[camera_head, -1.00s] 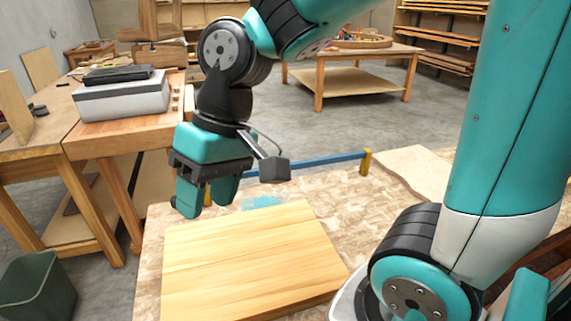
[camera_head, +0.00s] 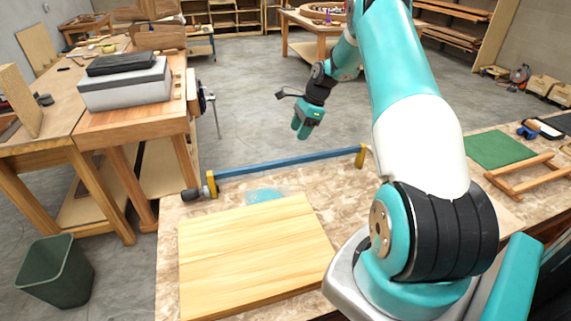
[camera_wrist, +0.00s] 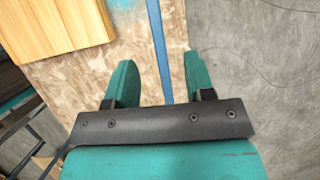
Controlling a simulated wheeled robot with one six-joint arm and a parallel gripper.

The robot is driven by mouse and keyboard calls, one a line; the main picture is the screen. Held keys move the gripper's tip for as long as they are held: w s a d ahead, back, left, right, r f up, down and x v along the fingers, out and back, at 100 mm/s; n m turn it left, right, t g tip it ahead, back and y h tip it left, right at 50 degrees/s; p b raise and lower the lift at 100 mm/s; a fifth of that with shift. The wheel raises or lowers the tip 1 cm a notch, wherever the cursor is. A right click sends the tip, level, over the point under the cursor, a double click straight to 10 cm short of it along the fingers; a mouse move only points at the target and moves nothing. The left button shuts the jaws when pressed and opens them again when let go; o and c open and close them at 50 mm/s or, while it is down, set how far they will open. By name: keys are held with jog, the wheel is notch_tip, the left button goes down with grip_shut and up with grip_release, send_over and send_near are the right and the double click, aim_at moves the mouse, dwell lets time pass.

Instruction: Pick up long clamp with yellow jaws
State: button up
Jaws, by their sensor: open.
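The long clamp (camera_head: 283,164) has a blue bar and yellow jaws, with a dark handle at its left end. It lies along the far edge of the workbench in the head view. One yellow jaw (camera_head: 211,184) is at the left end and the other (camera_head: 360,156) at the right. My gripper (camera_head: 302,132) is above and beyond the bar, apart from it. In the wrist view my gripper (camera_wrist: 157,80) is open and empty, and the blue bar (camera_wrist: 159,45) shows between its two teal fingers. The clamp's jaws are out of the wrist view.
A wooden panel (camera_head: 255,255) lies on the workbench (camera_head: 168,250) in front of the clamp. A blue patch (camera_head: 265,195) lies between them. A wooden side table (camera_head: 130,122) stands at left with a grey box (camera_head: 125,88). A green mat (camera_head: 498,150) and wooden frame (camera_head: 525,177) lie at right.

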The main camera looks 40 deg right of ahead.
aim_at(287, 160)
jog(key=p+x, duration=0.2)
jog(key=x, duration=0.4)
jog(key=shift+w+a+f, duration=0.1)
jog(key=shift+a+f, duration=0.1)
jog(key=shift+f, duration=0.2)
jog(key=shift+s+p+x, duration=0.2)
jog(key=shift+p+x, duration=0.55)
jog(key=shift+x, duration=0.6)
jog(key=shift+s+p+x, duration=0.15)
jog(key=shift+p+x, duration=0.6)
jog(key=shift+x, duration=0.55)
grip_shut()
